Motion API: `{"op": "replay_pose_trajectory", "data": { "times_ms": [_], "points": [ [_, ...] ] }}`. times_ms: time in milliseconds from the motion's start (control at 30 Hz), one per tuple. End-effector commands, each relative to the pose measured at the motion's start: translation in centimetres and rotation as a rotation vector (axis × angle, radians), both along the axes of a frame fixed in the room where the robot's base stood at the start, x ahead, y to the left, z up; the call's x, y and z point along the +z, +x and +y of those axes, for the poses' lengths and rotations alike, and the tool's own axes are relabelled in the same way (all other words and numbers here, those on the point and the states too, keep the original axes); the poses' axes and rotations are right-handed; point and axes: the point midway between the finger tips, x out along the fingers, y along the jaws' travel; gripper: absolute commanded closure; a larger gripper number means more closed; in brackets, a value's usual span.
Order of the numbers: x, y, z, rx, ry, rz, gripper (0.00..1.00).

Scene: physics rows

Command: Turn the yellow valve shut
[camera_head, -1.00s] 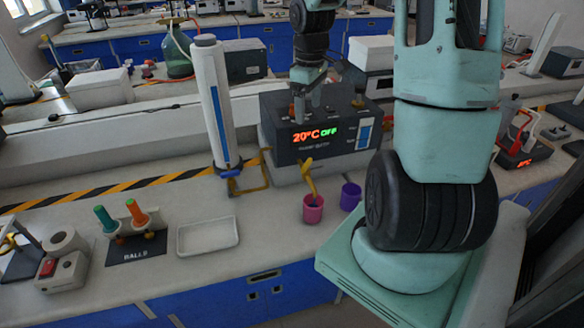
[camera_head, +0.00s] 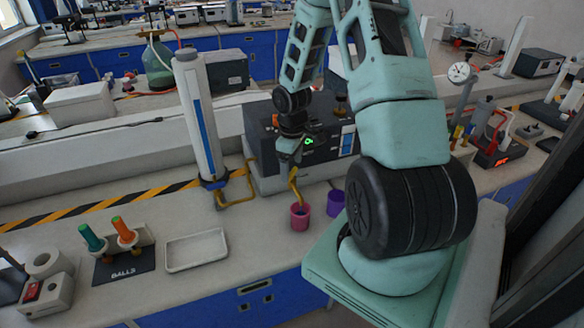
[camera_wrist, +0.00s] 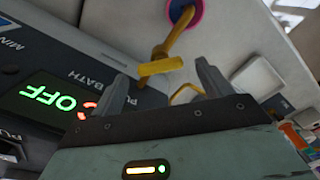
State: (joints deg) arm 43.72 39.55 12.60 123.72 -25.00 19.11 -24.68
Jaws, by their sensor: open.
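The yellow valve (camera_head: 294,182) stands out from the front of the dark water bath (camera_head: 262,135), its spout above a pink cup (camera_head: 300,217). In the wrist view the valve's flat yellow handle (camera_wrist: 160,67) lies crosswise just beyond and between my fingertips, and its spout runs up to the pink cup (camera_wrist: 184,10). My gripper (camera_head: 291,160) is open, pointing down at the valve in front of the bath; both grey fingers (camera_wrist: 165,78) show apart, with nothing held. In the head view my gripper partly hides the bath's front and the valve's top.
A purple cup (camera_head: 336,203) stands right of the pink one. A white column (camera_head: 197,118) with a yellow pipe (camera_head: 238,190) stands to the left. A white tray (camera_head: 196,250) and a stand with green and orange handles (camera_head: 123,262) are at front left.

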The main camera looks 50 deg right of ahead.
Motion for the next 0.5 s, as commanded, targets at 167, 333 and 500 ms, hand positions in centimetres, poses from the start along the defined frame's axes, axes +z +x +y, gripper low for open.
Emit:
{"op": "replay_pose_trajectory", "data": {
  "times_ms": [167,333,500],
  "points": [
    [-1.5,0.0,0.0,0.001,0.001,0.001,0.22],
    [-1.8,0.0,0.0,0.0,-0.001,0.0,0.22],
    [-1.8,0.0,0.0,0.0,-0.001,0.0,0.22]
  ]
}}
